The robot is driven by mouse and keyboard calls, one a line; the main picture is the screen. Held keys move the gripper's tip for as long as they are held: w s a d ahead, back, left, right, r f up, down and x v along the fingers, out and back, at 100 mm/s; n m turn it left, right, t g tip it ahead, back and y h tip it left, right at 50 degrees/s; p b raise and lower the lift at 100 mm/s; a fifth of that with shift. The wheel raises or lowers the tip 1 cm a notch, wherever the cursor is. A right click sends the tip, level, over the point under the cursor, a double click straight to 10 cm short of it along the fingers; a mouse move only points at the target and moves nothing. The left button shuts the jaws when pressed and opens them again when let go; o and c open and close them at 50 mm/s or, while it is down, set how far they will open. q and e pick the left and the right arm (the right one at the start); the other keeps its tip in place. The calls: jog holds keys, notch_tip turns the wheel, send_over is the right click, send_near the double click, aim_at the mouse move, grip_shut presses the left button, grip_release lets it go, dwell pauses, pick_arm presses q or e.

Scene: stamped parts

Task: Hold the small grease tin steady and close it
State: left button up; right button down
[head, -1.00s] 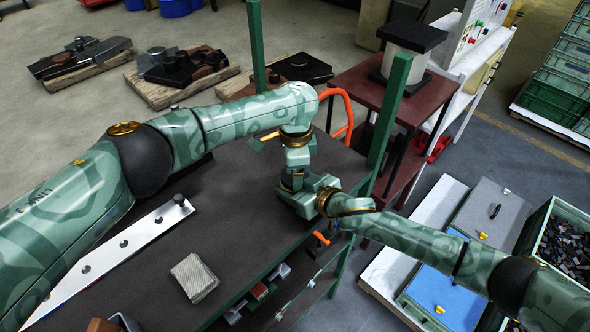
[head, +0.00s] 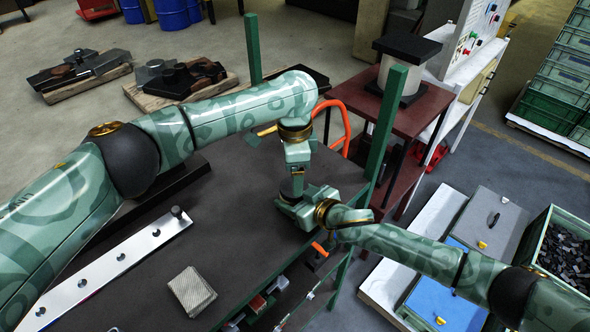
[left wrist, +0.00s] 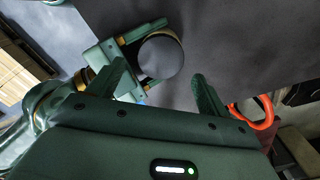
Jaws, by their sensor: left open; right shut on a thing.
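The small grease tin (left wrist: 161,57) shows in the left wrist view as a dark round top with a thin pale rim. My right gripper (left wrist: 136,60) is shut on it from the side, above the dark bench. In the head view my right gripper (head: 296,203) is near the bench's right edge. My left gripper (left wrist: 158,72) is open, its two fingers spread on either side of the tin's outline and apart from it. In the head view my left gripper (head: 297,178) points down above the right one. I cannot tell whether the round top is a lid.
A green post (head: 387,125) and an orange hoop (head: 340,120) stand close to the right of my grippers. The middle of the bench is clear.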

pick_arm(q)
jog(key=shift+w+r, duration=0.1)
jog(key=shift+r, duration=0.15)
jog(key=shift+d+r+n, duration=0.15)
jog(key=shift+r+n, duration=0.15)
jog(key=shift+n, duration=0.1)
jog(key=shift+r+n, duration=0.3)
jog(key=shift+n, duration=0.7)
jog(key=n, duration=0.5)
jog(key=shift+r, duration=0.4)
jog(key=n, duration=0.3)
jog(key=shift+r+n, duration=0.2)
jog(key=shift+n, duration=0.2)
jog(key=n, duration=0.5)
jog(key=shift+r+n, duration=0.25)
jog(key=shift+n, duration=0.05)
jog(key=n, duration=0.4)
jog(key=shift+n, duration=0.4)
jog(key=n, duration=0.3)
